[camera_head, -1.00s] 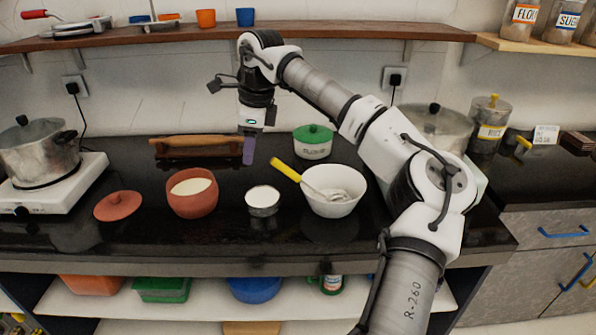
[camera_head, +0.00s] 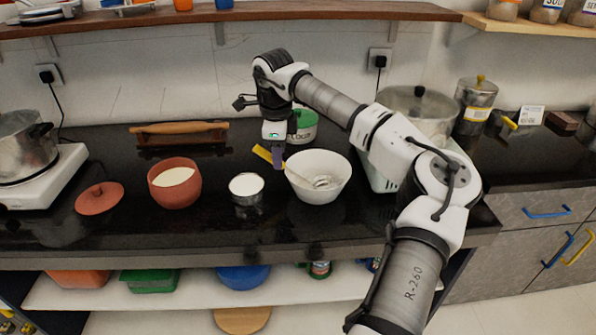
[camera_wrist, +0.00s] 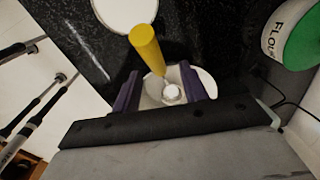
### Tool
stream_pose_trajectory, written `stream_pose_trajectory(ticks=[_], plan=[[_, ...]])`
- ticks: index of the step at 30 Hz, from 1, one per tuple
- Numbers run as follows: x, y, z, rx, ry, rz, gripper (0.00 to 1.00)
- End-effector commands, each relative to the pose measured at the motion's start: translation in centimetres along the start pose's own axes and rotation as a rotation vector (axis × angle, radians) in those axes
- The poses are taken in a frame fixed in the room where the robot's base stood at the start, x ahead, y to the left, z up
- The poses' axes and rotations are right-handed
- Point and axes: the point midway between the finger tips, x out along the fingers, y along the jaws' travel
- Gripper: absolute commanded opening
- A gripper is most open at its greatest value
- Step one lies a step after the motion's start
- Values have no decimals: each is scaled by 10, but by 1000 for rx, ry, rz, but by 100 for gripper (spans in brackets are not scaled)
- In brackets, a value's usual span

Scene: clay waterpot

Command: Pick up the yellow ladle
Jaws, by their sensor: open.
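The yellow-handled ladle (camera_head: 264,155) leans in a white bowl (camera_head: 318,190), its handle sticking out over the rim to the upper left. My gripper (camera_head: 278,160) points down right beside the handle in the head view and partly covers it. In the wrist view the yellow handle (camera_wrist: 147,48) points up past the open fingers of my gripper (camera_wrist: 161,88), and the metal part runs down between them into the bowl (camera_wrist: 205,80). I cannot tell whether either finger touches the ladle. The ladle's head is mostly hidden in the wrist view.
A small white-filled cup (camera_head: 246,188) stands left of the bowl. A clay pot (camera_head: 174,190) and its lid (camera_head: 99,198) are farther left. A green-lidded flour container (camera_head: 303,130) stands close behind my gripper. A wooden rolling pin on a stand (camera_head: 180,128) lies behind.

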Motion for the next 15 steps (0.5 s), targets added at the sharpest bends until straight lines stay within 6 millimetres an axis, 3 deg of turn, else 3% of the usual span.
stream_pose_trajectory(ticks=[6,15], plan=[[31,3,3,-1,-1,3,43],[38,2,3,-1,0,0,43]])
